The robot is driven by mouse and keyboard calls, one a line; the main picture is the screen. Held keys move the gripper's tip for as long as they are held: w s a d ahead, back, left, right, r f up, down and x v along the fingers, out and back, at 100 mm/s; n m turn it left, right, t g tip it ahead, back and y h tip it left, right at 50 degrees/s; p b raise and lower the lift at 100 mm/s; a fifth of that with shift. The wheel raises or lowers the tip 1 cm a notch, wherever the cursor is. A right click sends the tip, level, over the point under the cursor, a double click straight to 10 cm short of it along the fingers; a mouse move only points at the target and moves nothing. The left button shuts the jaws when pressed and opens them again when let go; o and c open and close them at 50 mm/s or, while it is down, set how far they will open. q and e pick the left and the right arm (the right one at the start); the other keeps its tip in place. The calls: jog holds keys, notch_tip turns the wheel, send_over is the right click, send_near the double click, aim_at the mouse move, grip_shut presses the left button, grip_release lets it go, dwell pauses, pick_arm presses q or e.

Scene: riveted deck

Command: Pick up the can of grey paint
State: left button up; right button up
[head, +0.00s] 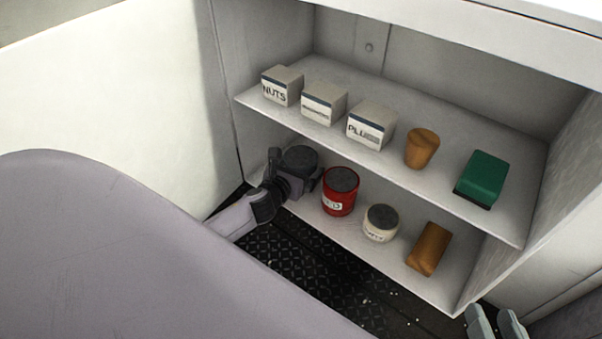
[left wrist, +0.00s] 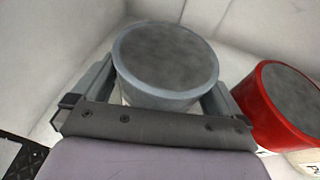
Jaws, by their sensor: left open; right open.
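The grey paint can (head: 299,156) stands upright on the lower shelf at its left end. In the left wrist view the can (left wrist: 165,58) has a dark grey top and a lighter blue-grey rim. My left gripper (head: 294,176) reaches in low from the front and is open, with one finger on each side of the can. In the left wrist view the can sits between the fingers; whether they touch it I cannot tell. Its lower part is hidden by the gripper. My right gripper (head: 495,322) is open and empty at the bottom right, away from the shelves.
A red can (head: 339,197) stands close to the right of the gripper, with a cream jar (head: 380,224) and a brown block (head: 428,249) beyond. The upper shelf (head: 480,216) holds white boxes (head: 324,104), an orange-brown cup (head: 421,149) and a green block (head: 482,177).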

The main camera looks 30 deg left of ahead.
pick_arm(q)
jog(key=shift+w+f, duration=0.1)
jog(key=shift+w, duration=0.25)
jog(key=c, duration=1)
jog(key=shift+c, duration=0.5)
jog(key=shift+r, duration=0.2)
